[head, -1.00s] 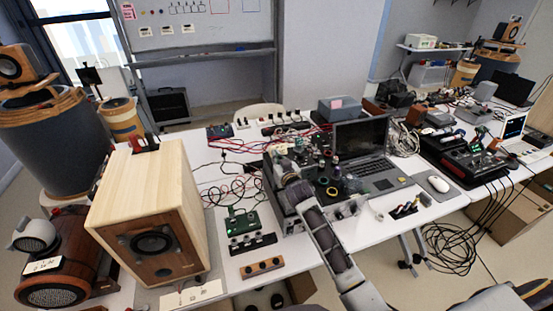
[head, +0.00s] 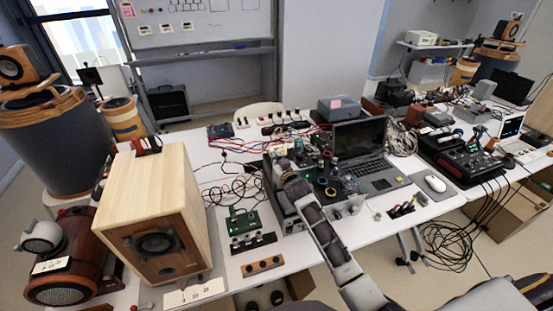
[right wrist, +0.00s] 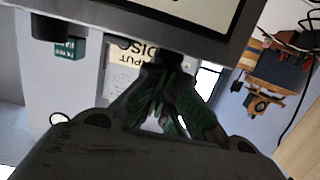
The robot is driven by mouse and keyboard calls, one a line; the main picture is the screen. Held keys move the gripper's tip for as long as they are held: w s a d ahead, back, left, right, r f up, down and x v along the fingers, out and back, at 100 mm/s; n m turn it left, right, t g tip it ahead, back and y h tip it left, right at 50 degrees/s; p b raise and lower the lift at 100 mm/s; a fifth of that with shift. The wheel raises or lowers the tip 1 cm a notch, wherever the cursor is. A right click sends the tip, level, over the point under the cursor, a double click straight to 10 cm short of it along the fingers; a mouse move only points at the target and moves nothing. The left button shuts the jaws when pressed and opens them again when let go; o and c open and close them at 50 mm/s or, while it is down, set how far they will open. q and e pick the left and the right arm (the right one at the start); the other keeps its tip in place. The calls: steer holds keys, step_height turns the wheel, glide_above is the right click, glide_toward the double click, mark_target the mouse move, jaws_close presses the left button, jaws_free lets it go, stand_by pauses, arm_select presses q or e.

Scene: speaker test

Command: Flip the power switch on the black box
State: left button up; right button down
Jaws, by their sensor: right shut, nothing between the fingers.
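A dark box (head: 274,180) with a grey front panel and several knobs stands on the white table, left of the laptop. My right gripper (head: 283,166) is over its left part, and my arm hides much of it. In the right wrist view my right gripper (right wrist: 168,82) is shut and empty. Its fingertips are close to a small dark part below a dark-framed edge, beside a pale label (right wrist: 127,55) with upside-down lettering. I cannot tell whether they touch, and I cannot make out the power switch. My left gripper is not in view.
A wooden speaker (head: 150,215) stands at the left. A green circuit board (head: 243,222) lies left of my arm. The open laptop (head: 365,155) and a white mouse (head: 435,183) are to the right. Red and black cables (head: 235,188) lie behind the board.

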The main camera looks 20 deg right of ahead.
steer(key=shift+r, duration=0.2)
steer(key=shift+w+r+p, duration=0.15)
steer(key=shift+r+p, duration=0.75)
steer(key=shift+r, duration=0.1)
steer(key=shift+w+r+p, duration=0.15)
steer(key=shift+r+p, duration=0.75)
steer(key=shift+r, duration=0.05)
steer(key=shift+s, duration=0.55)
steer(key=s+r+b, duration=0.1)
steer(key=s+r, duration=0.2)
steer(key=s, duration=0.5)
steer(key=shift+d+r+b, duration=0.15)
steer(key=shift+r+b, duration=0.1)
steer(key=shift+b, duration=0.05)
steer(key=shift+s, duration=0.1)
steer(key=shift+f, duration=0.1)
